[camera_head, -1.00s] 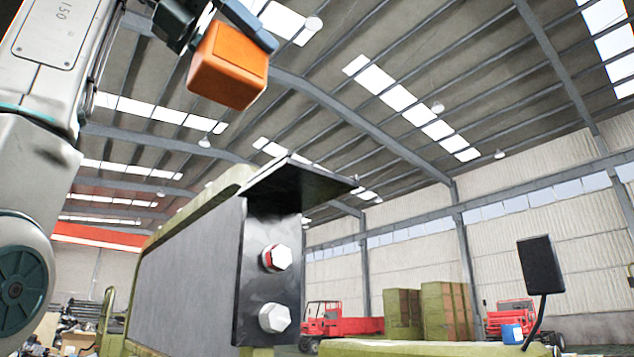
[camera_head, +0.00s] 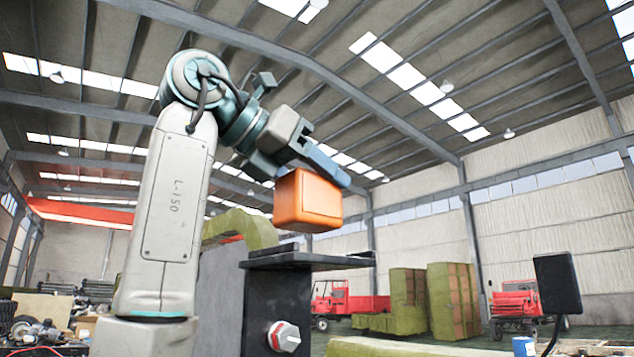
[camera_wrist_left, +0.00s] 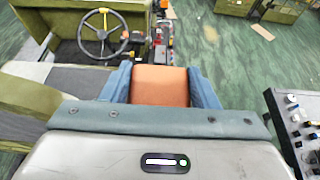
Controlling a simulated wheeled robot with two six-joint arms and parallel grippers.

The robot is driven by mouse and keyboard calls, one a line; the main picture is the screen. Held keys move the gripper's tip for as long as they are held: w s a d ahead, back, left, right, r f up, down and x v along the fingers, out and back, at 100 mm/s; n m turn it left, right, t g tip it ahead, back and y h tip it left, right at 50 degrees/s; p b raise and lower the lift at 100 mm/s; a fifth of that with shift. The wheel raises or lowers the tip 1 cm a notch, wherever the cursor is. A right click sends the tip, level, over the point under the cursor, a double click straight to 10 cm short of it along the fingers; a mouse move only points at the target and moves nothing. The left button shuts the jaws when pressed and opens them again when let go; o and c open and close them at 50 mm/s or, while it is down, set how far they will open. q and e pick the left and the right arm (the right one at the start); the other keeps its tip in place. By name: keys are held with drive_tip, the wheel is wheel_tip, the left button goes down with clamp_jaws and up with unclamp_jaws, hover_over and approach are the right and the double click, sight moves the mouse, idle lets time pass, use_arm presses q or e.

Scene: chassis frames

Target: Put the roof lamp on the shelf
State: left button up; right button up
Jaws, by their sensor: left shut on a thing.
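The roof lamp (camera_head: 307,201) is an orange block with rounded edges. My left gripper (camera_head: 312,170) is shut on it from above, and it hangs a little tilted over the shelf. The shelf (camera_head: 330,261) is a dark flat plate on top of a bolted black bracket. The lamp looks just above the shelf, with a small gap below it in the head view. In the left wrist view the lamp (camera_wrist_left: 159,85) sits between the two blue fingers. The shelf is hidden there. My right gripper does not show.
The bracket has a large bolt (camera_head: 284,337) on its face. A black mirror (camera_head: 557,283) on a stalk stands at the right. The left wrist view shows a steering wheel (camera_wrist_left: 104,33) and a control panel (camera_wrist_left: 295,120). Red trucks and green crates stand far back.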

sight(317, 231)
use_arm(q)
drive_tip(key=shift+w+d, duration=0.2)
drive_tip(key=shift+w, duration=0.05)
drive_tip(key=shift+d+f, duration=0.1)
drive_tip(key=shift+f, duration=0.15)
drive_tip(key=shift+s+f+p, duration=0.2)
drive_tip(key=shift+f+p, duration=0.4)
drive_tip(key=shift+f, duration=0.65)
drive_tip(key=shift+w+a+f, duration=0.15)
drive_tip(key=shift+a+f, duration=0.05)
drive_tip(key=shift+f, duration=0.05)
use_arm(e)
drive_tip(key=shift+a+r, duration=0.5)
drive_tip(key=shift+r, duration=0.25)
